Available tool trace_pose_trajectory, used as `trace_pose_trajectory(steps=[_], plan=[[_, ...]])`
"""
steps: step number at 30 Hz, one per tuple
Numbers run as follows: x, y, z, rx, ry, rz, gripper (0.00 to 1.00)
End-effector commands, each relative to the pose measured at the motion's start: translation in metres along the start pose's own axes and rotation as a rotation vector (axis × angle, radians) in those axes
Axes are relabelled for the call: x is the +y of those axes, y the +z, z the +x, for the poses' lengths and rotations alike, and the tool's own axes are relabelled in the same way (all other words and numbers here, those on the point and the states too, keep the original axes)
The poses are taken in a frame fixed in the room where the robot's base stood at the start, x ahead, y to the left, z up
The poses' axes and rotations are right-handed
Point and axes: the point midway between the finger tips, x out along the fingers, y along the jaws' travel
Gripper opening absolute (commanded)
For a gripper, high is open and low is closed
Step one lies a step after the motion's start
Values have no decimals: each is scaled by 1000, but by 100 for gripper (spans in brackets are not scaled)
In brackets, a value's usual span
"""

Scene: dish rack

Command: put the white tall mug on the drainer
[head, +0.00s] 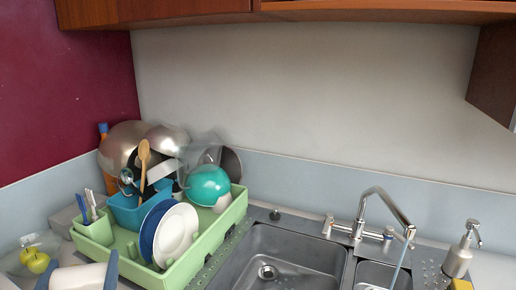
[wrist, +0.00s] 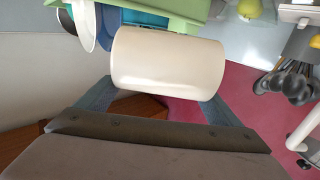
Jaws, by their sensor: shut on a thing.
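The white tall mug (head: 80,277) lies on its side at the bottom left of the head view. My gripper (head: 82,270) is shut on it, with one blue finger on each side. The wrist view shows the mug (wrist: 167,62) large between the fingers; its handle cannot be seen. The green drainer (head: 215,232) stands just beyond and to the right of the mug. It holds white and blue plates, a teal bowl, a blue caddy and a green cutlery cup. Part of the drainer (wrist: 185,10) shows at the top of the wrist view, behind the mug.
A steel sink (head: 290,255) with a running tap (head: 385,205) lies right of the drainer. A bag of green apples (head: 38,262) is at the left. Pans and steel bowls (head: 125,145) crowd the drainer's back. Black utensils (wrist: 290,82) show right in the wrist view.

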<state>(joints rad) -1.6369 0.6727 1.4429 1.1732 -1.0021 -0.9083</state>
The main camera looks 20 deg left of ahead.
Motion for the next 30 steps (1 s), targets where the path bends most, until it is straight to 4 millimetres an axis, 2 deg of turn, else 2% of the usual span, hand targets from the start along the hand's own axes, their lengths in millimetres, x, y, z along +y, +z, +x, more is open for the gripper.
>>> trace_pose_trajectory(steps=[1, 6, 9, 22, 30], plan=[[0, -20, 0, 3, 0, 1, 52], [0, -44, 0, 3, 0, 1, 52], [0, -52, 0, 3, 0, 1, 52], [0, -53, 0, 3, 0, 1, 52], [-4, -38, -4, 3, -8, 2, 52]])
